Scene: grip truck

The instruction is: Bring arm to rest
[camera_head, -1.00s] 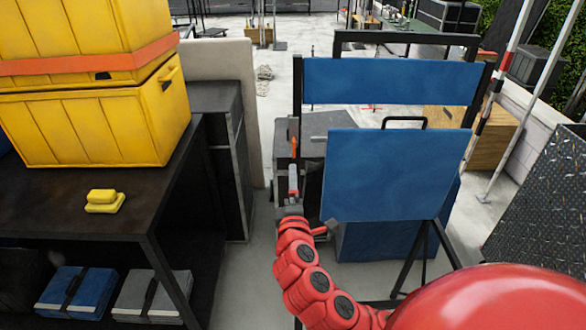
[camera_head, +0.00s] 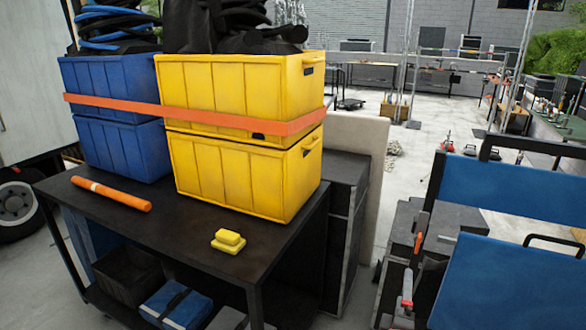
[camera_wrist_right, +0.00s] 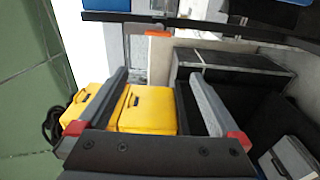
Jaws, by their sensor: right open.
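My right gripper (camera_head: 408,276) shows at the lower right of the head view, in front of the dark case and left of the blue panel. Only a grey finger with a red block at its base shows there; the rest of the arm is below the frame. In the right wrist view the gripper (camera_wrist_right: 160,76) has its two grey fingers spread apart with nothing between them. Yellow crates (camera_wrist_right: 147,108) show beyond the fingers. My left gripper is not in view.
A black cart (camera_head: 70,197) carries blue crates (camera_head: 118,150), yellow crates (camera_head: 235,170), an orange rod (camera_head: 110,194) and a small yellow block (camera_head: 228,241). Blue panels (camera_head: 490,285) stand right of the gripper. Open concrete floor (camera_head: 425,150) lies behind.

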